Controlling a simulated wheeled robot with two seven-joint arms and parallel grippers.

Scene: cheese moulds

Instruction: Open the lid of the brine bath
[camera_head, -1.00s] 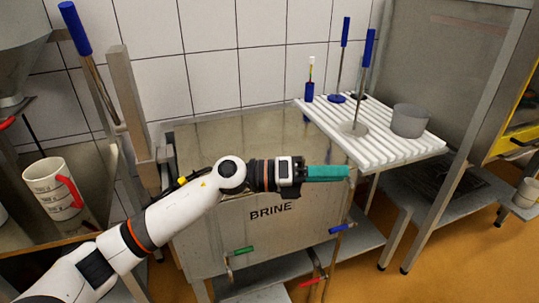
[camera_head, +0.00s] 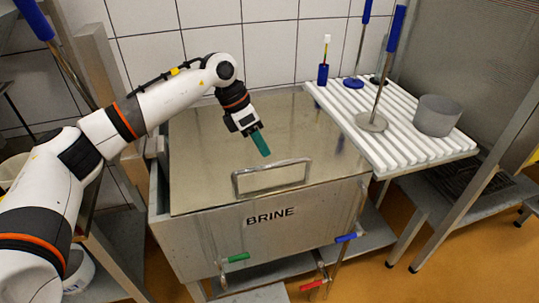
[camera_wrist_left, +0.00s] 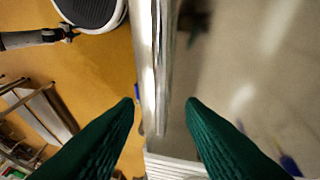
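The brine bath (camera_head: 215,237) is a metal tank marked BRINE, with its flat metal lid (camera_head: 200,170) shut. A loop-shaped metal handle (camera_head: 272,167) is near the lid's front edge. In the left wrist view the two fingers (camera_wrist_left: 160,105) are spread with nothing held. A shiny metal bar (camera_wrist_left: 160,60), seemingly the handle, runs between them there, with the lid (camera_wrist_left: 240,70) on the right. My right gripper is out of view.
A white slatted drainboard (camera_head: 390,145) at the right carries a grey cup (camera_head: 437,115), a blue-handled tool (camera_head: 388,70) and a blue holder (camera_head: 323,74). Coloured taps (camera_head: 237,257) are low on the tank's front. A tiled wall stands behind.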

